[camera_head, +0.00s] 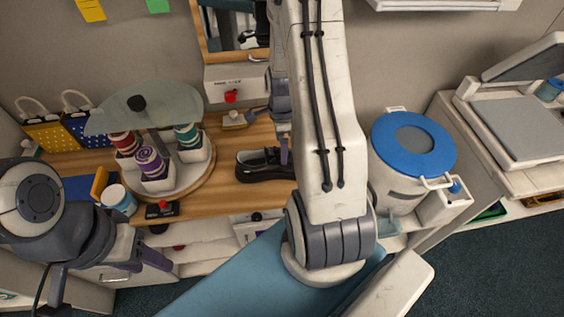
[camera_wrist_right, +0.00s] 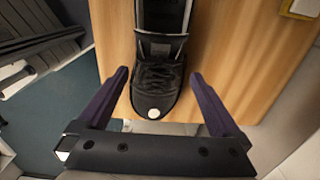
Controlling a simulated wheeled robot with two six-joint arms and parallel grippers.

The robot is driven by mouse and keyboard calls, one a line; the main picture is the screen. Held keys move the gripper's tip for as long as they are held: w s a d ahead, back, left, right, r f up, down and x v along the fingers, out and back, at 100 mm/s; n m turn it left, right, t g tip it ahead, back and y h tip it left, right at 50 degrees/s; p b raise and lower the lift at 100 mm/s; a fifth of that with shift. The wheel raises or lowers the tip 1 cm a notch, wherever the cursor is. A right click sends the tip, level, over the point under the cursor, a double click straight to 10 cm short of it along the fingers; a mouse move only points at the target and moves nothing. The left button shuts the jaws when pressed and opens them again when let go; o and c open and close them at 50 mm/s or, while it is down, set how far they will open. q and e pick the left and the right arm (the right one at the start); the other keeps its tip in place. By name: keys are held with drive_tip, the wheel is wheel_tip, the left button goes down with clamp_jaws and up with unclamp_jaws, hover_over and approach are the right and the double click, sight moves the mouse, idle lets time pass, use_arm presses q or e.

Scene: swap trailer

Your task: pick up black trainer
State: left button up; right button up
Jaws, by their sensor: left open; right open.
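The black trainer (camera_head: 262,165) lies on the wooden counter in the head view, its right part hidden behind my right arm. In the head view only a bit of the right gripper (camera_head: 284,152) shows at the trainer. My left gripper (camera_head: 150,260) is open and empty at the lower left, in front of the counter.
A white cup (camera_head: 118,200) and a black device with a red knob (camera_head: 160,210) sit at the counter's front left. A blue-lidded bin (camera_head: 385,147) stands right of my right arm.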

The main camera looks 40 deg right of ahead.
wheel_tip(320, 180, down, 5)
drive_tip(key=shift+r+p, duration=0.1)
drive_tip(key=shift+p, duration=0.95)
drive_tip(key=shift+f, duration=0.45)
drive_tip(key=c, duration=1.3)
drive_tip(key=shift+c, duration=0.5)
drive_tip(key=shift+r, duration=0.15)
